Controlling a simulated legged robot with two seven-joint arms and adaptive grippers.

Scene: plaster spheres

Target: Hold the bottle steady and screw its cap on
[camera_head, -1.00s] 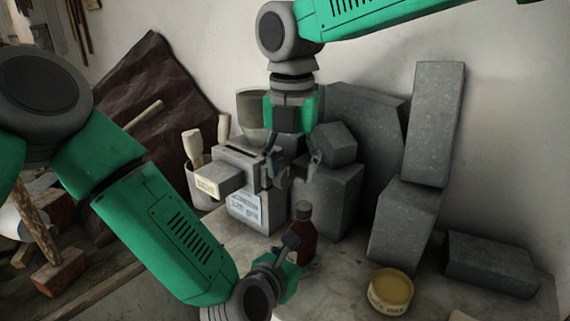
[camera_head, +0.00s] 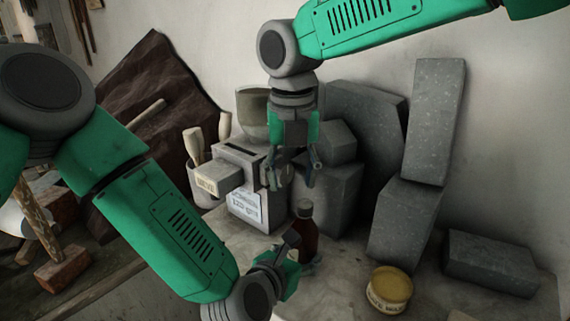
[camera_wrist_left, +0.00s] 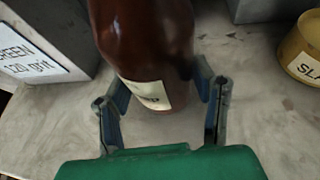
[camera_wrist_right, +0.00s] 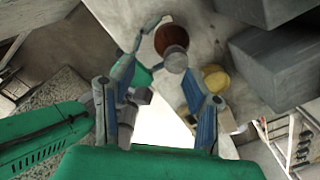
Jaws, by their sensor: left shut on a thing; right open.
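The brown bottle (camera_head: 306,236) stands upright on the pale tabletop. A grey cap (camera_head: 304,208) sits on its top; I cannot tell how tightly. My left gripper (camera_head: 303,262) is shut around the bottle's body, low down. In the left wrist view the bottle (camera_wrist_left: 148,38) is between the fingers, with part of a pale label showing and its top out of frame. My right gripper (camera_head: 291,178) is open and empty, pointing down above the bottle. In the right wrist view the cap (camera_wrist_right: 176,59) shows beyond the fingers, apart from them, with the bottle (camera_wrist_right: 171,37) behind it.
A yellow-topped tub (camera_head: 389,287) stands right of the bottle. A grey labelled box (camera_head: 243,200) with an open drawer stands left behind it. Grey stone blocks (camera_head: 404,225) crowd the back and right. The tabletop between bottle and tub is clear.

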